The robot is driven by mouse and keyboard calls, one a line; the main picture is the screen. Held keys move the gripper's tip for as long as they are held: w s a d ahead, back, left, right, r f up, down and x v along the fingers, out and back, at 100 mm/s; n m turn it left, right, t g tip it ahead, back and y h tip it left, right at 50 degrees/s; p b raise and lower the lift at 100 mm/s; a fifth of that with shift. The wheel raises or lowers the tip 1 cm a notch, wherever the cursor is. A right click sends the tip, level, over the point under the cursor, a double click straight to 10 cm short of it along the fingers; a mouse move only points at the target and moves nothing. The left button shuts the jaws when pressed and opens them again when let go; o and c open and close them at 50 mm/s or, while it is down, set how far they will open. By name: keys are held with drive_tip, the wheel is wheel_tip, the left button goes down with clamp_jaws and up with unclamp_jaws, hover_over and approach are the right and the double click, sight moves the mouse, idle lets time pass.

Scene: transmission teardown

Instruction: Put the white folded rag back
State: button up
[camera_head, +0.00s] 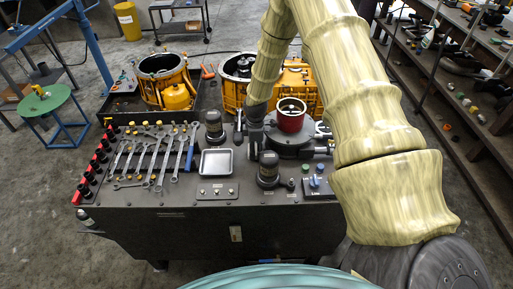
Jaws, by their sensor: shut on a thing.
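My gripper (253,152) is small and dark at the end of my pale patterned arm. It points down over the middle of the dark workbench (300,215), between the shallow silver tray (216,163) and a black cylindrical unit (268,169). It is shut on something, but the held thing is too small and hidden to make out. I cannot pick out a white folded rag for certain anywhere in view.
Several wrenches (159,168) lie left of the tray, beside a row of red-and-black fittings (92,172). A red cylinder (291,115) stands on a round dark base behind. Yellow housings (170,82) stand at the back. Loaded shelves (455,85) line the right.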

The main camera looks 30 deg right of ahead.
sight(256, 149)
drive_tip(key=o, duration=1.1)
drive_tip(key=shift+s+d, duration=0.15)
drive_tip(key=shift+c, duration=0.2)
drive_tip(key=shift+r, duration=0.1)
wheel_tip(256, 149, up, 12)
drive_tip(key=b, duration=0.4)
